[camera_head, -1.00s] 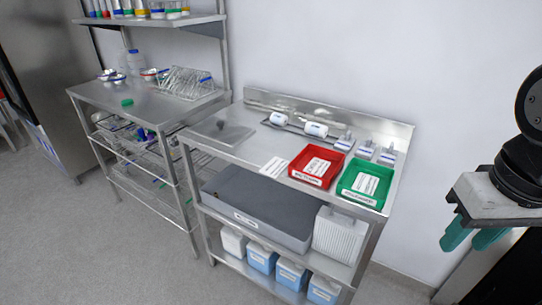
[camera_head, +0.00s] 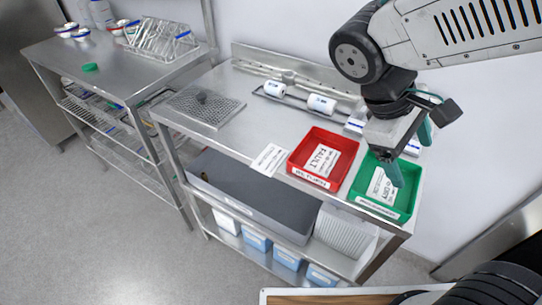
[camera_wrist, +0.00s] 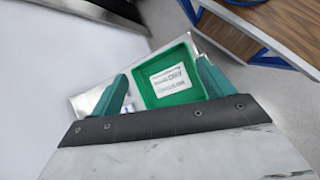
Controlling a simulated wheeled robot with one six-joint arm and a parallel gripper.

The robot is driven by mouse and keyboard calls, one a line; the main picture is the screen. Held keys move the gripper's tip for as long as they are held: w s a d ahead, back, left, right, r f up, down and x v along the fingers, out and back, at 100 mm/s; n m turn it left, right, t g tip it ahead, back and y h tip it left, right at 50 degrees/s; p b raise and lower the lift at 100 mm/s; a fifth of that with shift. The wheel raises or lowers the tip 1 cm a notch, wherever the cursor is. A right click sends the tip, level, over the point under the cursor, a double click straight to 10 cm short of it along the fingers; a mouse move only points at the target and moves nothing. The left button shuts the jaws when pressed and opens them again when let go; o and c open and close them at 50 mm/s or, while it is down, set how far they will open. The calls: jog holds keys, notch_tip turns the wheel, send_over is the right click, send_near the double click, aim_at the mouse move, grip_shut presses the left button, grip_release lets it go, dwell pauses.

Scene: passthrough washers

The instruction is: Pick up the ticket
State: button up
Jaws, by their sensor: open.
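A white printed slip, likely the ticket (camera_head: 269,160), lies flat on the steel table, left of the red tray (camera_head: 296,164). A white card (camera_head: 323,159), seemingly reading "FAULT", lies in the red tray. Another white card (camera_head: 381,187) lies in the green tray (camera_head: 408,206). My gripper (camera_head: 410,152) is open and empty above the green tray, its teal fingers pointing down. In the wrist view my gripper (camera_wrist: 163,72) frames the green tray (camera_wrist: 150,99) and its card (camera_wrist: 170,81). The loose slip does not show in the wrist view.
White cylinders (camera_head: 321,104) lie on a rack behind the trays. A perforated metal plate (camera_head: 206,107) lies at the table's left. A second steel bench (camera_head: 60,50) stands further left. A wood-topped surface (camera_head: 330,299) shows at the bottom. The tabletop around the slip is clear.

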jog(key=w+a+f+n+t+h, duration=0.2)
jog(key=a+n, duration=0.2)
jog(key=a, duration=0.1)
jog(key=w+a+f+n+t+h, duration=0.1)
jog(key=a+f+n+t+h, duration=0.1)
jog(key=a, duration=0.3)
jog(key=w+a+f+n+t+h, duration=0.2)
jog(key=a+f+n+t, duration=0.1)
jog(key=a+n, duration=0.2)
jog(key=shift+w+a+f+n, duration=0.25)
jog(key=shift+w+a+n, duration=0.05)
jog(key=shift+a, duration=0.2)
jog(key=s+a+f+n+t, duration=0.1)
jog(key=a+f+n+t, duration=0.35)
jog(key=a, duration=0.35)
jog(key=n+t+y, duration=0.3)
jog(key=n+t, duration=0.3)
send_near(271, 159)
jog(key=w, duration=0.1)
jog(key=w+d, duration=0.1)
jog(key=w, duration=0.1)
jog(key=shift+w+d+r+m+g, duration=0.2)
jog(key=shift+w+d+m+g, duration=0.05)
jog(key=shift+d+m+g, duration=0.1)
jog(key=c, duration=1.1)
